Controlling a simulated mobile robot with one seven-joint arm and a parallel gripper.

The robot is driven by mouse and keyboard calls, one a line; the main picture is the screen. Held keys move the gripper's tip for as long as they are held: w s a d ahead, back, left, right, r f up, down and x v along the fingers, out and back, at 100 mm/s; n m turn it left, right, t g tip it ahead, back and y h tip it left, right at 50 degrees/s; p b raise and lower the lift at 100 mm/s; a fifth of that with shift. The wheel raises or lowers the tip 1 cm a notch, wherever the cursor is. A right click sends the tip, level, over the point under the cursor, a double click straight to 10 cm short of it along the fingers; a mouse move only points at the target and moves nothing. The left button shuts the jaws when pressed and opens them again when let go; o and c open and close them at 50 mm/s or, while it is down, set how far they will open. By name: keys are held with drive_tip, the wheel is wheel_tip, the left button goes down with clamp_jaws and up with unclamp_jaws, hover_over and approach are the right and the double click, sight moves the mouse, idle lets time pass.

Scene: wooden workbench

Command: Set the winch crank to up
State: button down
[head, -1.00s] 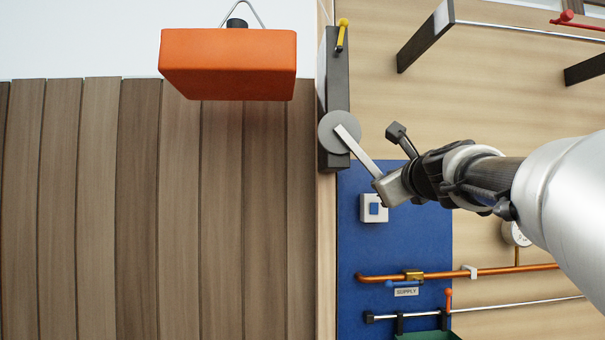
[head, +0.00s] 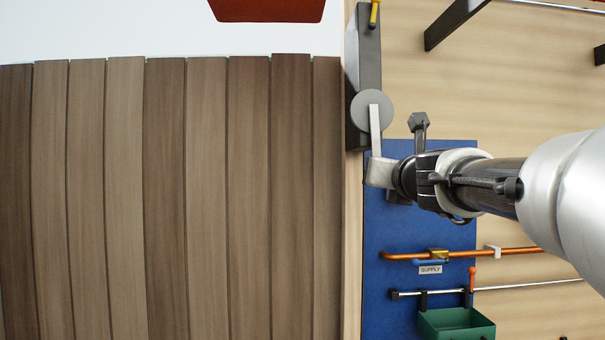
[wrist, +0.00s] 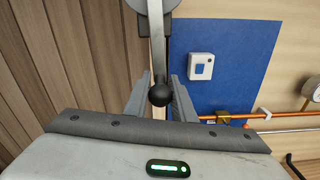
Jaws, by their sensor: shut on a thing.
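The winch crank has a round grey hub (head: 372,110) on a dark upright mount at the left edge of the panel. Its flat arm (head: 376,138) hangs almost straight down from the hub. In the wrist view the crank arm (wrist: 156,40) comes down from the top and ends in a black ball knob (wrist: 160,95). My gripper (head: 379,172) is shut on this knob, with one finger on each side of it. The knob is hidden behind my gripper in the head view.
A blue panel (wrist: 225,55) carries a white switch box (wrist: 201,67). Below are a copper pipe (head: 510,251), a silver rod and a green bin (head: 457,325). Brown planks (head: 165,200) fill the left.

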drive_tip(key=shift+a, duration=0.35)
drive_tip(key=c, duration=1.8)
unclamp_jaws()
drive_tip(key=shift+a, duration=0.1)
drive_tip(key=shift+o, duration=0.2)
drive_tip(key=shift+s+d+r, duration=0.15)
drive_tip(key=shift+s+d, duration=0.05)
drive_tip(key=shift+s, duration=0.35)
drive_tip(key=s+p, duration=0.4)
drive_tip(key=s, duration=1.2)
drive_tip(key=shift+s+p, duration=0.15)
drive_tip(key=shift+p, duration=0.25)
drive_tip(key=shift+a, duration=0.15)
